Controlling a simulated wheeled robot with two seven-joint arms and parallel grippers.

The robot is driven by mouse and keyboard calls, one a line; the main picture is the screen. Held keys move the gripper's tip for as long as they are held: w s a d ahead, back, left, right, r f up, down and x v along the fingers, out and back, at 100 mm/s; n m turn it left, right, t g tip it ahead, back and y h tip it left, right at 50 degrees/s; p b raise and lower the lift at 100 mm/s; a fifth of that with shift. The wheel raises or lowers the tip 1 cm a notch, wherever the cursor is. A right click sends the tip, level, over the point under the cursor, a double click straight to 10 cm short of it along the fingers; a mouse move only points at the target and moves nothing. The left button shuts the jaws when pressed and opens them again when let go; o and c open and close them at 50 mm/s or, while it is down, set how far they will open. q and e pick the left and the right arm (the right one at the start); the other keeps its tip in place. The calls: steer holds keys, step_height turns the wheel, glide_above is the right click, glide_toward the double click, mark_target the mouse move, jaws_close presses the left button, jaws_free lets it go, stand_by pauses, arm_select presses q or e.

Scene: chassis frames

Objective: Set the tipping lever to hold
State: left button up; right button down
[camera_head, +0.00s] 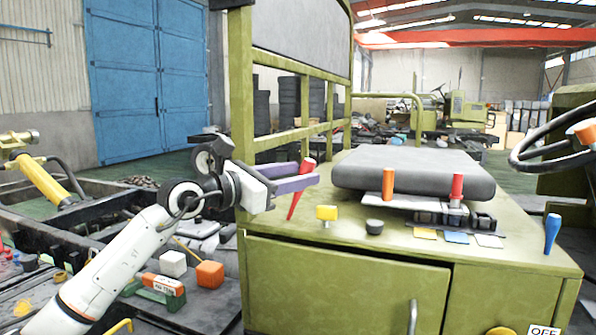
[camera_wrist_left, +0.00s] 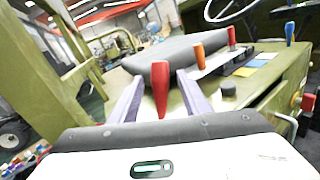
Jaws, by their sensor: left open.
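A red tapered lever (camera_head: 300,192) stands at the left end of the green console, leaning with its top to the right. Orange (camera_head: 388,183), second red (camera_head: 456,188) and blue (camera_head: 551,233) levers stand further right; no readable label shows which is the tipping lever. My left gripper (camera_head: 305,175) is open, its purple fingers level with the upper part of the left red lever. In the left wrist view this red lever (camera_wrist_left: 160,85) stands between the two fingers, with gaps visible at both sides. Its base is hidden there. My right gripper is out of view.
A yellow knob (camera_head: 327,213) and a black knob (camera_head: 375,227) sit just right of the red lever. A grey seat cushion (camera_head: 413,172) lies behind. A green rail frame (camera_head: 240,90) rises close to my left arm. A steering wheel (camera_head: 555,145) is at right.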

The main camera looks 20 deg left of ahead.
arm_select(q)
steer(key=shift+w+d, duration=0.2)
steer(key=shift+w, duration=0.05)
jaws_close()
steer(key=shift+a+f+b, duration=0.1)
steer(key=shift+a+b, duration=0.2)
steer(key=a+n, duration=0.1)
steer(key=a+n+t, duration=0.1)
steer(key=a+n+b, duration=0.1)
steer(key=n, duration=0.1)
steer(key=shift+w+a+r+t, duration=0.1)
steer(key=shift+a+r+t, duration=0.15)
steer(key=shift+a+t, duration=0.05)
jaws_free()
steer(key=shift+r, duration=0.1)
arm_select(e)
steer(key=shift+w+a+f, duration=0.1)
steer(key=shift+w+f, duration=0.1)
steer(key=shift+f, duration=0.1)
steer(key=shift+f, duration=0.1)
